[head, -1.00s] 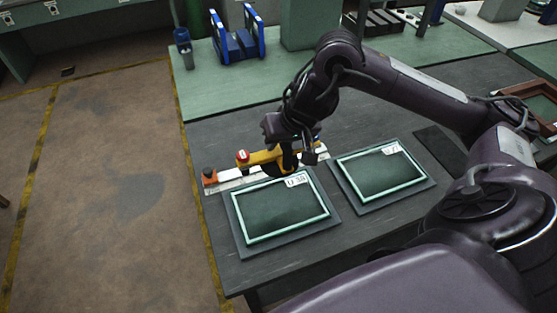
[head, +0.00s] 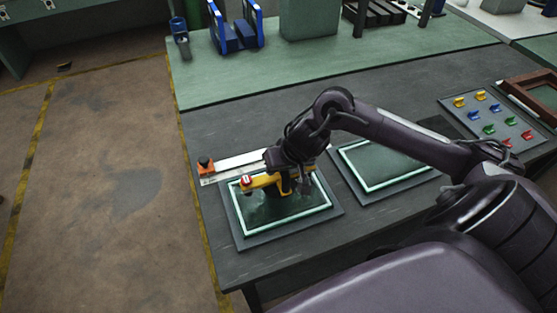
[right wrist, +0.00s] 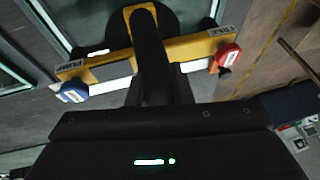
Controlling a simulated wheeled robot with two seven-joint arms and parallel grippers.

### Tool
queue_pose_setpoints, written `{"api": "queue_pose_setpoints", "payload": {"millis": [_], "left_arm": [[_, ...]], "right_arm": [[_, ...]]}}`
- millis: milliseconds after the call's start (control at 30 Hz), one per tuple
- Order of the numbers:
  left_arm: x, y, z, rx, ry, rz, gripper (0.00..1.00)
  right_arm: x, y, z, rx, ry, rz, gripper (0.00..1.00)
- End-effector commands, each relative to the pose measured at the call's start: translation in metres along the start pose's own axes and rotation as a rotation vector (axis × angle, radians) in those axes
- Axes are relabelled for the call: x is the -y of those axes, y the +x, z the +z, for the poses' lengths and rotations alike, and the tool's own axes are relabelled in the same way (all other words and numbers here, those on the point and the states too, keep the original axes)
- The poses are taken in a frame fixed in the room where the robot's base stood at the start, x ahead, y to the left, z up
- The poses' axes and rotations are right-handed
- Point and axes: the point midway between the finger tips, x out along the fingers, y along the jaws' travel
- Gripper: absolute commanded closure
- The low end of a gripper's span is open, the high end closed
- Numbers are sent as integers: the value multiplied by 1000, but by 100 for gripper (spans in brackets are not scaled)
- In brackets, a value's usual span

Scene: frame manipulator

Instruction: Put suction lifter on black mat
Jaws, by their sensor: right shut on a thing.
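The yellow suction lifter (head: 262,181), with a red knob at its left end, is over the left framed glass panel (head: 325,207). In the right wrist view the lifter (right wrist: 190,47) shows a blue end, a red end and a dark round cup below. My right gripper (head: 295,180) is shut on the lifter; its fingers are mostly hidden in the head view. I cannot tell whether the cup touches the glass. A black mat (head: 438,125) lies beyond the right panel, partly hidden by my right arm. My left gripper is not in view.
A second framed panel (head: 360,180) lies right of the first. A white ruler-like strip (head: 235,167) with an orange end lies behind the left panel. A tray of coloured clips (head: 510,135) and a brown frame (head: 515,98) are at the right. The table behind the strip is clear.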

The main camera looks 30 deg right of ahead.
Motion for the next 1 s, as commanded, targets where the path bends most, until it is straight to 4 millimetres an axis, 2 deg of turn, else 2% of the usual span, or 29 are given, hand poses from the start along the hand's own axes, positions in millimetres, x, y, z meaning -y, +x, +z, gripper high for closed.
{"api": "queue_pose_setpoints", "payload": {"millis": [200, 400, 833, 867, 1000], "left_arm": [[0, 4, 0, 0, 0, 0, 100], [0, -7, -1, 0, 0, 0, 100], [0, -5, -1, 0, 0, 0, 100], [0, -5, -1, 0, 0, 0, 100], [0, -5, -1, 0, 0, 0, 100]], "right_arm": [[-4, 20, 8, 0, 2, 0, 100], [-8, 37, 15, -1, 2, -1, 100], [-9, 44, 17, -3, 1, -1, 100], [-9, 44, 18, -2, 0, 0, 78], [-9, 44, 18, -1, 0, 0, 59]]}}
